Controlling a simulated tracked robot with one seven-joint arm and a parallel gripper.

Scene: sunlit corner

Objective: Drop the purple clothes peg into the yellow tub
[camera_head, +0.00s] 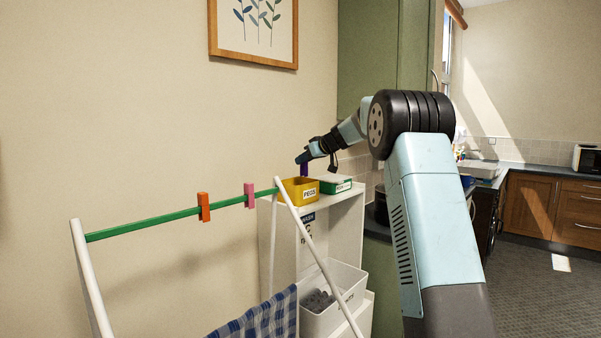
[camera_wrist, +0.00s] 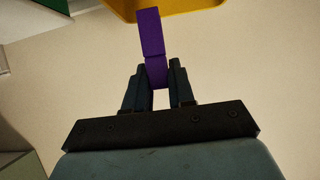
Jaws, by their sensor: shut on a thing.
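The purple clothes peg (camera_wrist: 151,35) is held between the fingers of my gripper (camera_wrist: 157,88) in the wrist view. In the head view the peg (camera_head: 304,170) hangs down from my gripper (camera_head: 303,159), just above the yellow tub (camera_head: 291,194). In the wrist view part of the tub (camera_wrist: 185,8) shows at the top edge, near the peg's far end. The inside of the tub is mostly hidden.
A drying rack with a green bar (camera_head: 168,217) stands at front left, holding an orange peg (camera_head: 203,207) and a pink peg (camera_head: 249,195). A white bin (camera_head: 337,303) sits lower.

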